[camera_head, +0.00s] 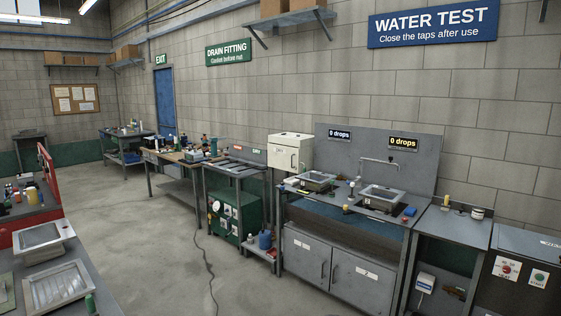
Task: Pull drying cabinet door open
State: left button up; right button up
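A cream box-shaped cabinet (289,151) stands against the wall at the left end of the sink bench, and its front looks shut. No label on it is readable, so I cannot tell for sure that it is the drying cabinet. Grey double doors (330,268) under the sink bench are also shut. Neither of my grippers is in view.
The sink bench (345,217) holds steel basins and a tap. A green cabinet (224,216) sits under the bench to its left. A panel with red and green buttons (520,271) is at right. A dark cable (207,262) crosses the otherwise open floor (150,235).

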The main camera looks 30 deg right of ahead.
aim_at(282, 157)
jog(key=i+l, duration=0.1)
jog(key=l, duration=0.4)
jog(key=i+l, duration=0.1)
jog(key=l, duration=0.45)
jog(key=i+l, duration=1.4)
jog(key=l, duration=0.15)
